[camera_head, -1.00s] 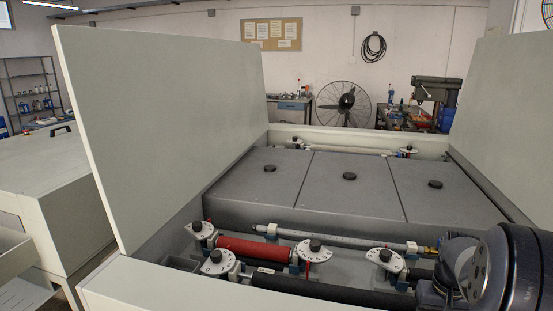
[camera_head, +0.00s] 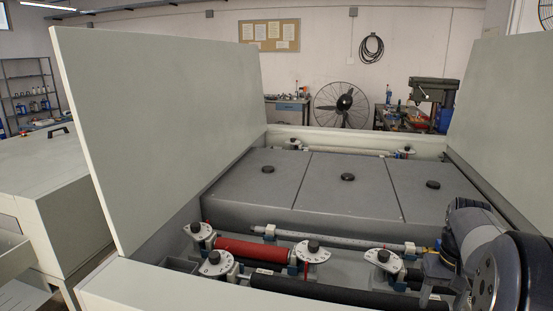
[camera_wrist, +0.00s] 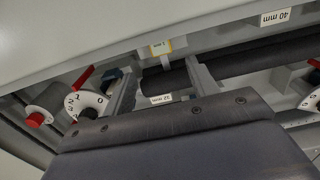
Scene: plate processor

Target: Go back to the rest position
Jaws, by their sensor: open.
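My gripper (camera_wrist: 163,80) shows in the wrist view with its two grey fingers apart and nothing held between them. A black roller (camera_wrist: 235,62) lies beyond the fingers, with a small "32 mm" label showing between them. In the head view my arm (camera_head: 470,240) is at the lower right, over the front right of the plate processor (camera_head: 175,292). The fingertips cannot be made out there. The processor is open, with a red roller (camera_head: 240,250) and a black front roller (camera_head: 320,291) in its front bay.
White numbered dials with black knobs (camera_head: 215,257) stand along the front bay. Grey tank covers (camera_head: 330,185) lie behind it. Tall panels rise at the left (camera_head: 165,120) and right (camera_head: 505,120). A side cabinet (camera_head: 40,170) stands at the far left. Open air lies above the covers.

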